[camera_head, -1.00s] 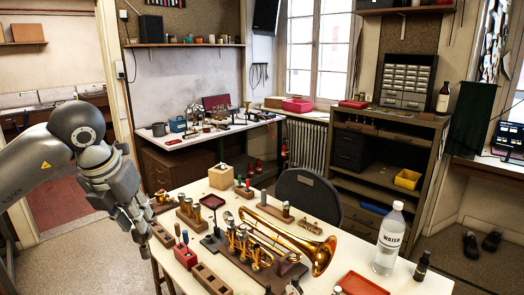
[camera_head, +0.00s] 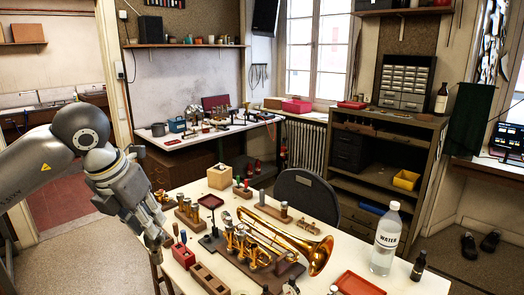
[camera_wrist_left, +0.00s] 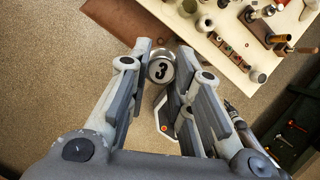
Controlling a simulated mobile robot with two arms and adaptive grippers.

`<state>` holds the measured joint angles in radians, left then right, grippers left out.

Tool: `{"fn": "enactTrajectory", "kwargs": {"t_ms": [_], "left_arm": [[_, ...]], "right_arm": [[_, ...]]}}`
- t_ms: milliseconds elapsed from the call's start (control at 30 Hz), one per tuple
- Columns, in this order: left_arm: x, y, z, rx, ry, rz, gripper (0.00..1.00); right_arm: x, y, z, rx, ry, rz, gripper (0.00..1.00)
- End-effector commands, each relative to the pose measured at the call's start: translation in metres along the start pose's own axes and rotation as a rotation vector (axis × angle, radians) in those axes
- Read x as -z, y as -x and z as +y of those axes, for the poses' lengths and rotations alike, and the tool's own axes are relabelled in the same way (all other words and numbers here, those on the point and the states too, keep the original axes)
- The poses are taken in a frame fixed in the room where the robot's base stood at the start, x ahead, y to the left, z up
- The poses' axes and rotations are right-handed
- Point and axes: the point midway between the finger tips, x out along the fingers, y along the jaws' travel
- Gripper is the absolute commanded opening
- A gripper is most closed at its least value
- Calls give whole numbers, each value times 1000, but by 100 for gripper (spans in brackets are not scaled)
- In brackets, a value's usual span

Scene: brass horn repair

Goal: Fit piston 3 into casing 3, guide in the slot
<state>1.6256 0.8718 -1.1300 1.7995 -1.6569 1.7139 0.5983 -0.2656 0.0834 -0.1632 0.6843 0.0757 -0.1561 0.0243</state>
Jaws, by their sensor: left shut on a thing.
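My left gripper (camera_head: 154,242) is at the left edge of the bench, its fingers pointing down. In the left wrist view, the gripper (camera_wrist_left: 166,62) is shut on piston 3 (camera_wrist_left: 160,71), a round metal piece with a black 3 on its pale top. The piston's lower part is hidden from this angle. The brass trumpet (camera_head: 298,243) lies on a dark wooden stand on the bench, to the right of the gripper. Its valve casings (camera_head: 240,243) stand up in a row. I cannot tell casing 3 or its slot at this size. My right gripper is not in view.
A brown wooden block with square compartments (camera_head: 210,279) lies just right of the gripper. Small tools and blocks crowd the bench's left side. A water bottle (camera_head: 387,240), a dark small bottle (camera_head: 419,266) and a red tray (camera_head: 360,284) stand at the right. Floor is clear left of the bench.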

Motion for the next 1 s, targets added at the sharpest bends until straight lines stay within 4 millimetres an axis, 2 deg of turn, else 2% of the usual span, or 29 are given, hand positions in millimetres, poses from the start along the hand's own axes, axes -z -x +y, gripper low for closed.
{"fn": "enactTrajectory", "kwargs": {"t_ms": [467, 1000], "left_arm": [[13, -14, -7, 90, -216, 0, 0], [41, -42, -22, 290, -695, 0, 0]], "right_arm": [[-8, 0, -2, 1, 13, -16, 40], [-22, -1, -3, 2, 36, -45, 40]]}}
